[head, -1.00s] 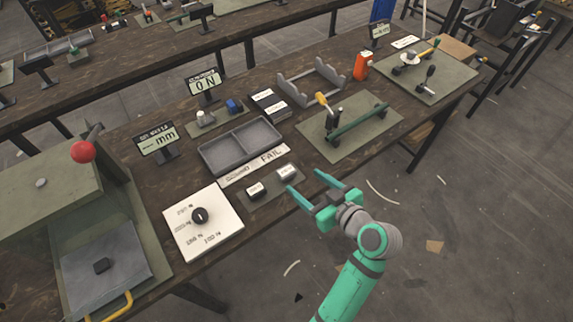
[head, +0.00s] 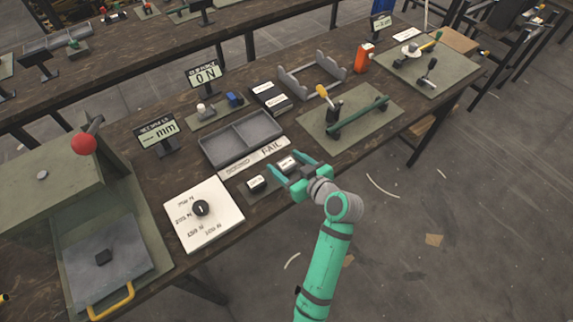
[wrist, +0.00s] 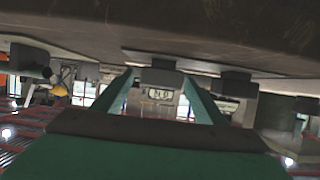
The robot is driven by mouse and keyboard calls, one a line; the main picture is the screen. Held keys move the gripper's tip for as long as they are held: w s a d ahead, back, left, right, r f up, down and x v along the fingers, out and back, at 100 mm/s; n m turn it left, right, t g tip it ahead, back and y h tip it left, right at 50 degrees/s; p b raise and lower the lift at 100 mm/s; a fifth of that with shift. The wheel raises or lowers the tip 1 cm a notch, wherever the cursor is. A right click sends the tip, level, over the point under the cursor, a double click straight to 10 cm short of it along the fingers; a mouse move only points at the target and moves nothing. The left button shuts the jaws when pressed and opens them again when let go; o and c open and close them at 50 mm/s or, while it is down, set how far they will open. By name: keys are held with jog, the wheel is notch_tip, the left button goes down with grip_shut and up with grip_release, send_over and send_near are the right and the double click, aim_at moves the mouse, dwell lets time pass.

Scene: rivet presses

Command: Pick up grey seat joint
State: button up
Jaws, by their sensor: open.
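No part is clearly marked as the grey seat joint, so I cannot tell for sure which it is. Two small dark blocks with white labelled tops lie on a small green mat at the near table edge: a left block (head: 256,183) and a right block (head: 287,163). My gripper (head: 284,162) is open and empty, its teal fingers pointing at the mat, with the right block between or just under the fingertips. In the wrist view, upside down, a dark block (wrist: 158,75) shows between the two fingers and another (wrist: 237,85) beside the right finger; contact cannot be told.
A grey two-compartment tray (head: 240,137) with a FAIL strip (head: 253,157) lies behind. A white dial plate (head: 204,215) is to the left, beside a press with a red knob (head: 84,144). A green mat with a lever fixture (head: 350,125) is to the right.

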jog(key=c, duration=1.1)
jog(key=shift+c, duration=0.2)
jog(key=shift+r, duration=0.1)
